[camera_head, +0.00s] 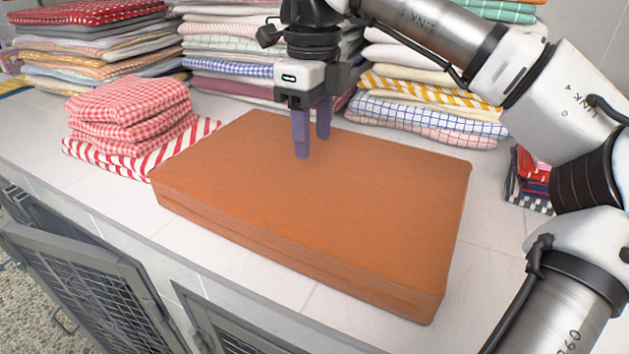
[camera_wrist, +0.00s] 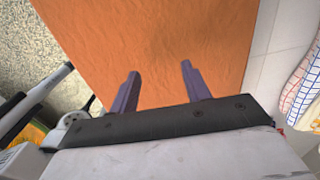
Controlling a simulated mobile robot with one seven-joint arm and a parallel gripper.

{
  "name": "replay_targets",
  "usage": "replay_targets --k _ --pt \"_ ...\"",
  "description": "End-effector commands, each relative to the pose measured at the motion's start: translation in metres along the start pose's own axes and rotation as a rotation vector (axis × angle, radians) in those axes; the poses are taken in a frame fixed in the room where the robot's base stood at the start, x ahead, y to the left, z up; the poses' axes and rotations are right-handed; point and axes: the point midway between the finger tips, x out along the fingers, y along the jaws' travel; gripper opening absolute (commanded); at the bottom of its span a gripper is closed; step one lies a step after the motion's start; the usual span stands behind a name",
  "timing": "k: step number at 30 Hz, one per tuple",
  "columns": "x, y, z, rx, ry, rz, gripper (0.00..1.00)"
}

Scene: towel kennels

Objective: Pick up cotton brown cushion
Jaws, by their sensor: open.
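The brown cushion (camera_head: 330,200) is a large, flat, orange-brown rectangular block lying on the pale tiled counter. My gripper (camera_head: 312,145) is over the far part of its top face, pointing down. Its two purple fingers are apart with nothing between them. In the wrist view the cushion (camera_wrist: 150,40) fills most of the picture beneath my open gripper (camera_wrist: 158,82). I cannot tell whether the fingertips touch the cushion's top.
Folded red-checked towels (camera_head: 130,115) lie left of the cushion. Tall stacks of folded cloths (camera_head: 430,105) stand close behind it. Small dark and red cloths (camera_head: 528,180) lie at the right. Wire-fronted kennel doors (camera_head: 95,290) are below the counter's front edge.

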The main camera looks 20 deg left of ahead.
Motion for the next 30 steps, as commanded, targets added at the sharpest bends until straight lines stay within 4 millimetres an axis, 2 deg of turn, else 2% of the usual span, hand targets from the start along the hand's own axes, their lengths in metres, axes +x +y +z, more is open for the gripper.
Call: replay_targets --k 3,11,19,23,29,30 --pt "0.021 0.0 -0.001 0.0 0.001 0.001 0.47" --pt "0.041 0.001 0.0 0.0 -0.001 0.001 0.47" --pt "0.079 0.003 -0.001 0.0 -0.001 0.002 0.47" --pt "0.088 0.003 -0.001 0.001 -0.001 0.0 0.47" --pt "0.088 0.003 -0.001 0.001 -0.001 -0.001 0.47" --pt "0.088 0.003 -0.001 0.001 -0.001 0.0 0.42"
